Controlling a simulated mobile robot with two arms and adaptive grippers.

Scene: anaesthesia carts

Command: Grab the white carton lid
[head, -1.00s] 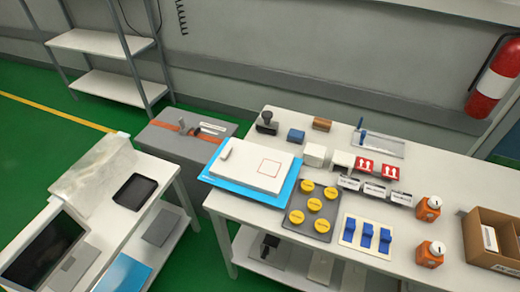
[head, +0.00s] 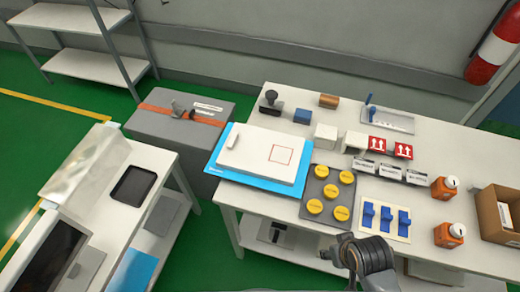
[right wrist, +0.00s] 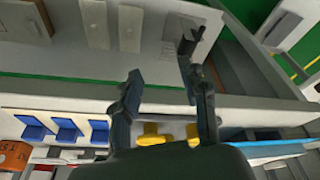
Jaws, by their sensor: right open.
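The white carton lid (head: 258,158), a flat white slab with a red square outline and a small raised block at its left end, lies on a blue mat (head: 222,178) at the table's left end. My right arm shows at the bottom of the head view, in front of the table and right of the lid. In the right wrist view my right gripper (right wrist: 163,82) is open and empty, its fingers apart near the table's front edge. A strip of blue at the lower right there looks like the mat. I cannot make out the lid in that view. My left gripper is out of view.
Yellow discs on a grey plate (head: 308,198) and blue pieces on a cream board (head: 362,223) are right of the lid. A grey box (head: 172,125) and a side table (head: 112,180) are left.

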